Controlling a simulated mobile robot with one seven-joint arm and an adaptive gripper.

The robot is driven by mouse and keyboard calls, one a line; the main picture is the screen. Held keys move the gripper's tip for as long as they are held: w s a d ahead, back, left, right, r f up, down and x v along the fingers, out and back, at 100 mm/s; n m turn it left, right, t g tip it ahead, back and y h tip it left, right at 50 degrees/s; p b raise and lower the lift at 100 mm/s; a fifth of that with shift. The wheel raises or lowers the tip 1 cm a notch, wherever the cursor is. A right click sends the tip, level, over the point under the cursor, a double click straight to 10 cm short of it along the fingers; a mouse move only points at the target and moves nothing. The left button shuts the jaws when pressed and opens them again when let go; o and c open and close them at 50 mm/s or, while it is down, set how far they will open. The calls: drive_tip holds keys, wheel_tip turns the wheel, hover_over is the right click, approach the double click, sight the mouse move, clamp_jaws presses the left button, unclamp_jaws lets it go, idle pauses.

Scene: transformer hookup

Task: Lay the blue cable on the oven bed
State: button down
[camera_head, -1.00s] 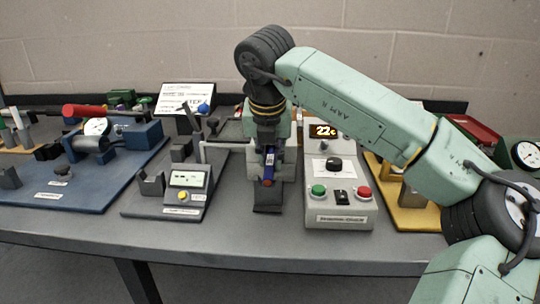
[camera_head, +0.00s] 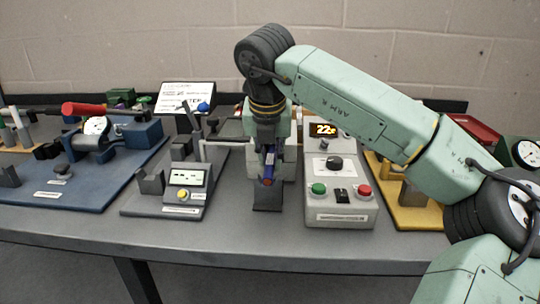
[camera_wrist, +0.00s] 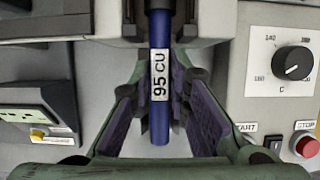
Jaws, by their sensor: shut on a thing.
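The blue cable (camera_head: 270,160) hangs upright in my gripper (camera_head: 268,172) in the head view, with a reddish tip at its low end. In the wrist view the cable (camera_wrist: 161,112) bears a white label reading "95 CU", and my gripper's two fingers (camera_wrist: 160,88) close on it from both sides. The oven's control box (camera_head: 337,185) stands just right of my gripper, with a display near 22. A pale grey body (camera_head: 287,165) behind my gripper may be the oven; its bed is mostly hidden by my arm.
A small grey unit with a yellow button (camera_head: 188,185) stands left of my gripper. A blue board (camera_head: 75,190) with a red-handled tool lies further left. A yellow base (camera_head: 415,215) is on the right. The table's front strip (camera_head: 240,240) is clear.

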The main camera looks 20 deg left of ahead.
drive_tip(key=shift+f, duration=0.2)
drive_tip(key=c, duration=1.4)
unclamp_jaws()
drive_tip(key=shift+c, duration=0.2)
drive_tip(key=shift+r+p, duration=2.2)
drive_tip(key=shift+r, duration=1.35)
drive_tip(key=shift+f, duration=0.15)
